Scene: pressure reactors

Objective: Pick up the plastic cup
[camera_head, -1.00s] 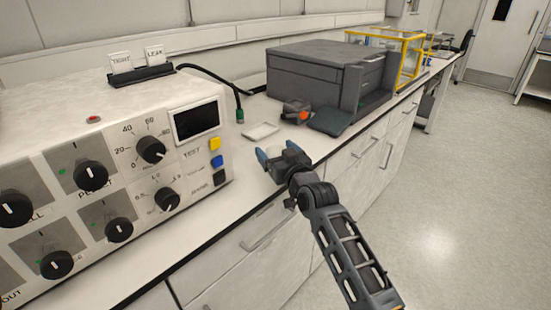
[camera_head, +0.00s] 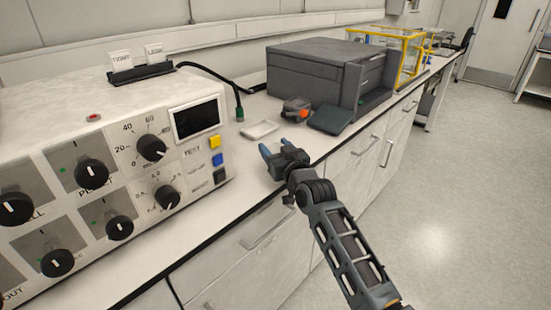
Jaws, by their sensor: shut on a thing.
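My gripper (camera_head: 274,148) is above the white bench top, near its front edge and to the right of the control box. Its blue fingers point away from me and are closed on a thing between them. I take this to be the plastic cup, but it is pale or clear against the white bench and I cannot make out its outline. Whether it touches the bench cannot be told.
A white control box (camera_head: 185,150) with knobs stands left. A small white dish (camera_head: 260,129), a grey device with an orange part (camera_head: 297,109) and a dark grey machine (camera_head: 310,72) with an open flap (camera_head: 330,119) lie beyond my gripper. A yellow-framed case (camera_head: 411,58) stands farther back.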

